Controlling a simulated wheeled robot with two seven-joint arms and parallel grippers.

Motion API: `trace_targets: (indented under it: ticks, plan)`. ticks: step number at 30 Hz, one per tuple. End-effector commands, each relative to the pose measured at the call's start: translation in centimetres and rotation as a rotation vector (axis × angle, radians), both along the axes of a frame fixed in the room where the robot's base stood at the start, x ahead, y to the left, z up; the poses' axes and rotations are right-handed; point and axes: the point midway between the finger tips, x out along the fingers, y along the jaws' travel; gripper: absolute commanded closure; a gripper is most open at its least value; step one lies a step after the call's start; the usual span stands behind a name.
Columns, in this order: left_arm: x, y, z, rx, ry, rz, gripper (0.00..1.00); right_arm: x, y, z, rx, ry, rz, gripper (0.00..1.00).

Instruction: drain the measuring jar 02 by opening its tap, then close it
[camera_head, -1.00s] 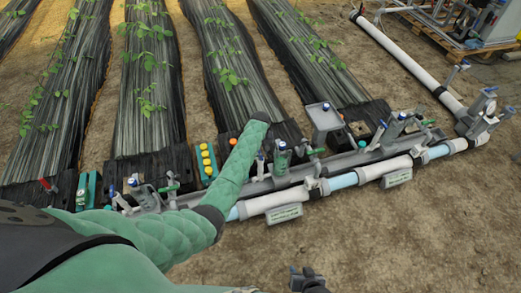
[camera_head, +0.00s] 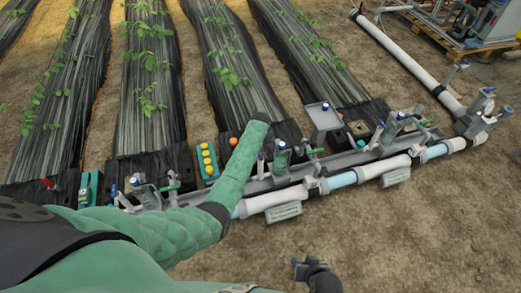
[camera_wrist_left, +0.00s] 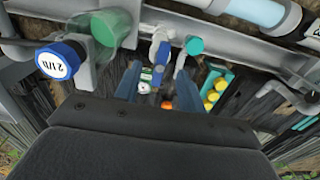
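Measuring jars with green parts stand along the grey rail; one (camera_head: 281,157) is just right of my left forearm in the head view. I cannot read a jar number 02. In the left wrist view a translucent green jar (camera_wrist_left: 108,28) sits beside a blue cap (camera_wrist_left: 62,62) with a white label. Right of it is a pale tap fitting (camera_wrist_left: 160,40) with a green knob (camera_wrist_left: 194,45). My left gripper (camera_wrist_left: 156,76) is open, its two blue-grey fingers apart below the fitting; the forearm hides it in the head view. My right gripper (camera_head: 308,268) is low over bare soil.
A white and blue pipe (camera_head: 290,198) runs along the rail's near side, with hanging label plates (camera_head: 284,212). A box with yellow buttons (camera_head: 207,160) stands left of my forearm. Black-covered plant beds (camera_head: 147,90) lie behind. The soil in front at right is clear.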

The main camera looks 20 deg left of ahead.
Motion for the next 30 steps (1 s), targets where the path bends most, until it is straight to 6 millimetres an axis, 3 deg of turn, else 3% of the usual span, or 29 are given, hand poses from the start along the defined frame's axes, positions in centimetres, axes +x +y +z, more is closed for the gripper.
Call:
trace_targets:
  ticks: [22,30]
  plan:
    - [-0.1,0.0,-4.2,0.000,0.001,0.000,0.60,0.0,0.0,-1.9,0.000,0.000,0.000,0.64]
    - [0.0,0.0,-4.5,0.000,0.000,0.000,0.60,0.0,0.0,-1.9,0.000,0.000,0.000,0.64]
